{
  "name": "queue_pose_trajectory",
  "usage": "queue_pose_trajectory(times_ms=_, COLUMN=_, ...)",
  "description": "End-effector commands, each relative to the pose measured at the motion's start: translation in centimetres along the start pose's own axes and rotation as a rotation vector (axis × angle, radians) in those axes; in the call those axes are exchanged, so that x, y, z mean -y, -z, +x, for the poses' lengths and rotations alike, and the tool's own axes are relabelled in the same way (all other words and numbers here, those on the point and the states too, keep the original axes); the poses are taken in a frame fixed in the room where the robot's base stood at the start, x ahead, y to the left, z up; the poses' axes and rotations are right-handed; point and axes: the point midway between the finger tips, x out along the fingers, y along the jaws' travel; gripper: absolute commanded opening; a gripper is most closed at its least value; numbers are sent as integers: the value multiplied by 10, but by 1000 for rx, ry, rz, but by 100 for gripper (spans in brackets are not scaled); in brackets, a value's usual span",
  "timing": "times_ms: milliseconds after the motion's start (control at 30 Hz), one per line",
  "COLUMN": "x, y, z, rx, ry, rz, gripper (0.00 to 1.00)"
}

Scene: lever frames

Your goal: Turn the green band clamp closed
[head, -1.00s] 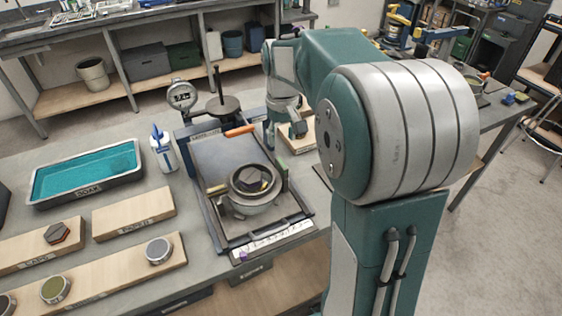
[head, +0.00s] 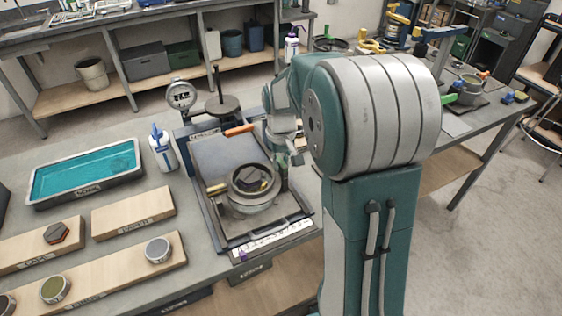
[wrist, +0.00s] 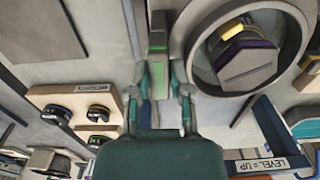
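The round grey pot (head: 248,200), with a dark hexagonal piece in its top, stands on the dark plate of the near bench fixture. In the wrist view its ring (wrist: 187,55) is at upper right. The band clamp's green-marked handle (wrist: 160,88) stands upright between the fingers of my gripper (wrist: 160,72). The fingers lie close along both sides of it; I cannot tell whether they press on it. In the head view my gripper (head: 284,165) is at the pot's right side, and the handle there is hidden by it.
A brass-yellow handle (head: 216,188) juts from the pot's left. An orange handle (head: 240,130), a dial gauge (head: 182,95) and a dark post with a weight (head: 222,105) stand behind. A teal soak tray (head: 85,172) and wooden boards (head: 132,211) lie left.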

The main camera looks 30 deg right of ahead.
Motion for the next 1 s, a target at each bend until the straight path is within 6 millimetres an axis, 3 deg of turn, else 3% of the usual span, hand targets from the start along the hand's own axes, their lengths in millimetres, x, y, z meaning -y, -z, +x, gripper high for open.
queue_pose_trajectory(times_ms=533, x=1, y=0, z=1, rx=1, ry=1, rz=66, gripper=0)
queue_pose_trajectory(times_ms=1000, x=2, y=0, z=1, rx=2, ry=1, rz=446, gripper=0)
